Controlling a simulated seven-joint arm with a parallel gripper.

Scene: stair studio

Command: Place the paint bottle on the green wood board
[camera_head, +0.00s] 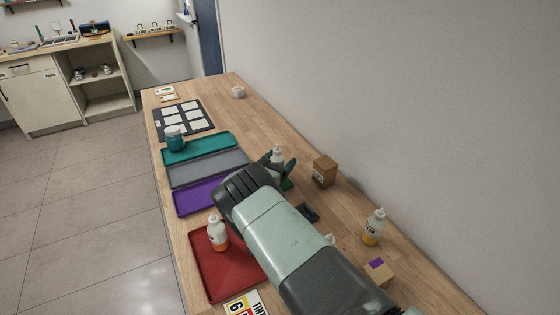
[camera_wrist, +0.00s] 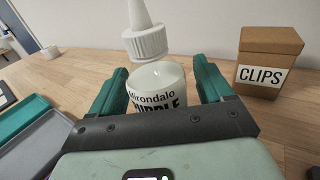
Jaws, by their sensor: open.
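A white paint bottle (camera_wrist: 157,80) with a cone nozzle stands upright between my gripper's teal fingers (camera_wrist: 163,82) in the wrist view. Its label reads "Mirondalo" above a partly hidden word ending in "PLE". The fingers are open on either side of it. In the head view this bottle (camera_head: 277,153) shows beyond my gripper (camera_head: 284,168), which partly hides it. The task's green board appears to be the teal-green tray (camera_head: 217,150) farther along the table; a teal-filled jar or bottle (camera_head: 174,138) stands on it.
Grey (camera_head: 207,168) and purple (camera_head: 190,202) trays lie nearer than the green one. An orange-filled bottle (camera_head: 217,233) stands on the red tray (camera_head: 208,278). A CLIPS box (camera_wrist: 270,62) is right of my gripper. A yellow-filled bottle (camera_head: 374,227) stands near the wall.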

